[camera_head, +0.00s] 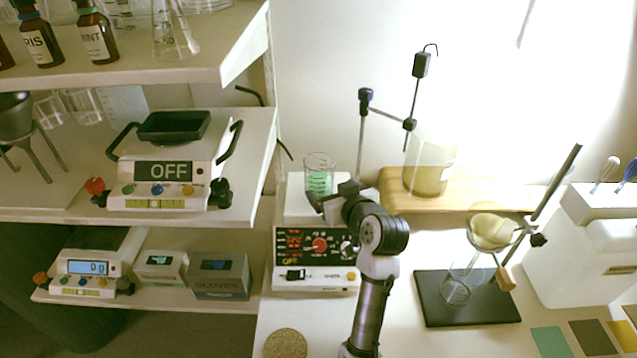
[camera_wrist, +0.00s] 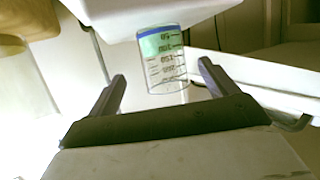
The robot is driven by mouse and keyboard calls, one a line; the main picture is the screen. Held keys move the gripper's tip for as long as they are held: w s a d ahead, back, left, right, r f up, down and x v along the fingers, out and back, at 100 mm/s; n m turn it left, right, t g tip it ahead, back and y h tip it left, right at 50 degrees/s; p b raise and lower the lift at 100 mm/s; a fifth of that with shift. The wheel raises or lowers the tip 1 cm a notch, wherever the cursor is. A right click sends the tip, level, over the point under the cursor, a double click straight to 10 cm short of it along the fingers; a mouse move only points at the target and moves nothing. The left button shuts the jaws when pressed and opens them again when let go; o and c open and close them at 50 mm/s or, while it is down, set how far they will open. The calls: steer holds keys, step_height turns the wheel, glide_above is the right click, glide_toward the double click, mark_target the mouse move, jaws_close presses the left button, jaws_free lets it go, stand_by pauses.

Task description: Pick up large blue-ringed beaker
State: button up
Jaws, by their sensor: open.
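A clear graduated beaker (camera_head: 319,178) with green liquid stands on the white hot-plate stirrer (camera_head: 300,210). In the wrist view the beaker (camera_wrist: 165,68) appears upside down, with a blue ring at its base and black markings. My gripper (camera_head: 336,194) is open in front of the beaker, partly covering its lower right side. In the wrist view my gripper's fingers (camera_wrist: 162,72) are spread, with the beaker framed between them and a gap on each side. I cannot tell whether the fingertips reach around it.
A large beaker of yellowish liquid (camera_head: 429,166) stands on a wooden board (camera_head: 475,202) to the right. A stand with a funnel and flask (camera_head: 466,308) is at the front right. Shelves with a scale (camera_head: 160,175) lie left. A cork mat (camera_head: 286,344) lies in front.

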mark_target(324, 184)
steer(key=b+x, duration=0.1)
steer(key=x, duration=0.6)
steer(key=shift+a+b, duration=0.2)
steer(key=shift+b, duration=0.2)
steer(key=c, duration=1.1)
steer(key=shift+r, duration=0.1)
steer(key=shift+c, duration=0.6)
steer(key=shift+r, duration=0.1)
